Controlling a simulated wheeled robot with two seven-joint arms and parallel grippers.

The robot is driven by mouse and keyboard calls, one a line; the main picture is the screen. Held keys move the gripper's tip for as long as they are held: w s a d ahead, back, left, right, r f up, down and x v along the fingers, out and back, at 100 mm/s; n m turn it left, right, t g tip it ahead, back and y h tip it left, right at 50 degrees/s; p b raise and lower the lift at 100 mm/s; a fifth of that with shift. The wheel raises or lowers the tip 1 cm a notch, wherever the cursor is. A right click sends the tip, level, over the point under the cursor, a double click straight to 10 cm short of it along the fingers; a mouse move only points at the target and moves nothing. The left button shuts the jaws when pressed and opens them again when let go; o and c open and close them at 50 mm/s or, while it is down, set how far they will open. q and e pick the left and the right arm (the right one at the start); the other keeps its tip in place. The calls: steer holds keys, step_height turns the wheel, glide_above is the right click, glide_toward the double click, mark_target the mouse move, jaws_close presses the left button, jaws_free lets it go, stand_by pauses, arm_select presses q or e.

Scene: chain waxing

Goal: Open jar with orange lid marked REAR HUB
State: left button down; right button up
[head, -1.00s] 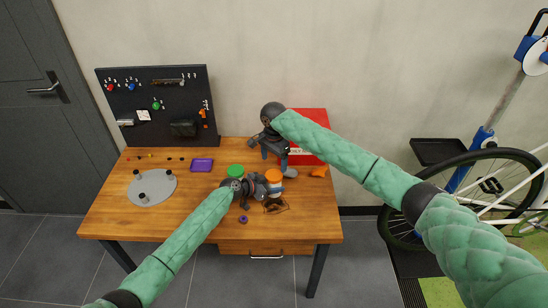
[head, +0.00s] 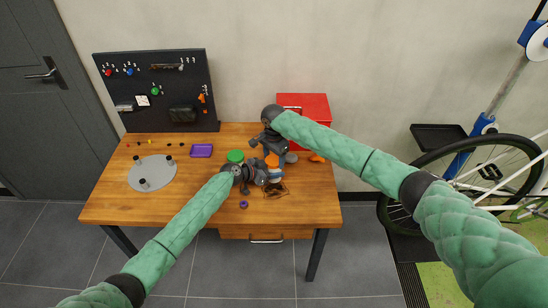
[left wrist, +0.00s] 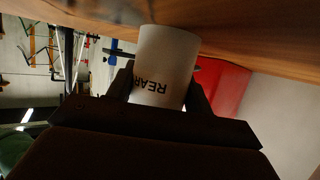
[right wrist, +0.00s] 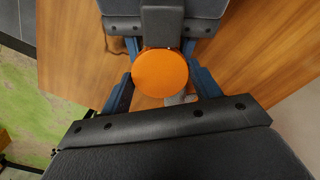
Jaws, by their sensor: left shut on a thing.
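The jar with the orange lid (head: 271,160) stands at the right part of the workbench. In the left wrist view its white body (left wrist: 167,62) carries the letters "REAR"; the rest of the label is hidden. My left gripper (head: 270,175) is shut on the jar's body from the left. My right gripper (right wrist: 160,84) points down from above, its two fingers on opposite sides of the round orange lid (right wrist: 160,76). Its fingers look open, with narrow gaps to the lid's edge; contact cannot be told. The lid sits on the jar.
A green-lidded jar (head: 235,156) stands just left of my left gripper. A red box (head: 315,105) is behind my right gripper. The bench's front left is clear.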

steer(key=c, duration=0.5)
steer(key=shift+o, duration=0.2)
steer(key=n, duration=0.6)
steer(key=shift+n, duration=0.3)
steer(key=o, duration=1.1)
